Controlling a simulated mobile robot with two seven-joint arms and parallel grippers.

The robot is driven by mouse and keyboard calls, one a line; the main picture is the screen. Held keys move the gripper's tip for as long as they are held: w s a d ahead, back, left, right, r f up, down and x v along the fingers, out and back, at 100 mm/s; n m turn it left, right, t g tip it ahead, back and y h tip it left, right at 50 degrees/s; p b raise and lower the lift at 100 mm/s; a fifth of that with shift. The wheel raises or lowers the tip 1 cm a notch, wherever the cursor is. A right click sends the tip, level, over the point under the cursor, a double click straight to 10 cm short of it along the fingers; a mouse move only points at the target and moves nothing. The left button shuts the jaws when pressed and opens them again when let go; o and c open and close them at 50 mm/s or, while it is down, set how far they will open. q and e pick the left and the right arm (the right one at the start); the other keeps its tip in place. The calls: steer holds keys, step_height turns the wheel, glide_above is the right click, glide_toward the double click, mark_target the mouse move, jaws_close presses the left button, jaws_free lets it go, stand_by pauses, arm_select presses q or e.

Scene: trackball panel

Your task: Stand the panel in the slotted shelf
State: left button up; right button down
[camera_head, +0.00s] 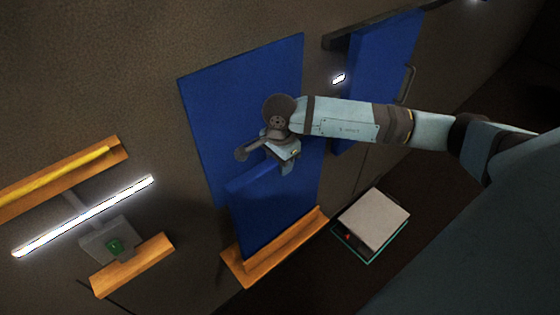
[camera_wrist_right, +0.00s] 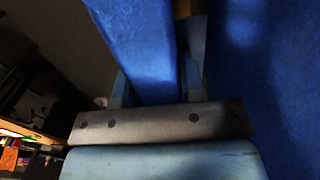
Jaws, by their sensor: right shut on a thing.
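My right gripper (camera_head: 286,163) is shut on the top edge of a blue panel (camera_head: 268,213) in the head view. The panel looks upright, and its lower edge meets an orange wooden shelf (camera_head: 236,270). I cannot tell whether that edge sits in a slot or only in front of it. In the right wrist view the panel (camera_wrist_right: 148,45) runs between the two fingers of the gripper (camera_wrist_right: 160,85). My left gripper is in neither view.
A larger blue board (camera_head: 235,95) is on the wall behind the panel. Another blue board (camera_head: 385,65) with a handle is to the right. A pale box (camera_head: 372,218) lies right of the shelf. At left are a bright lamp (camera_head: 85,215) and orange ledges (camera_head: 132,265).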

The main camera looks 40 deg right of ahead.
steer(key=shift+f+b, duration=0.45)
steer(key=c, duration=0.6)
jaws_free()
step_height(320, 180, up, 14)
steer(key=shift+f+b, duration=0.1)
steer(key=shift+b, duration=0.6)
